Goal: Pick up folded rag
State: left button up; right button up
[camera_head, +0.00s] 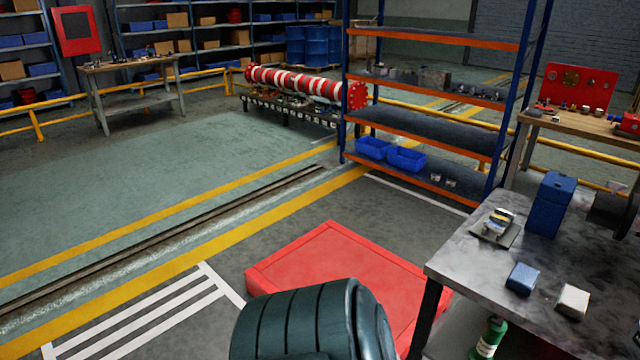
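Two small folded-looking pads lie on the grey worktable (465,255) at the lower right. One is a blue pad (522,278), and the other is an off-white pad (573,301) to its right and nearer the front. Either could be the folded rag; I cannot tell which from this view. They lie apart from each other, and nothing touches them from above. Neither of my grippers is in view.
A tall blue box (551,204) and a small metal part on a plate (497,222) stand farther back on the table. A green bottle (488,338) is beside the table's lower part. A red platform (340,275) and a dark ribbed rounded body (310,320) lie left.

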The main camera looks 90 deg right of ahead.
aim_at(572, 301)
jog(key=z, duration=4.3)
jog(key=i+l, duration=0.25)
jog(key=l, duration=0.15)
jog(key=i+l, duration=0.2)
jog(key=l, duration=0.2)
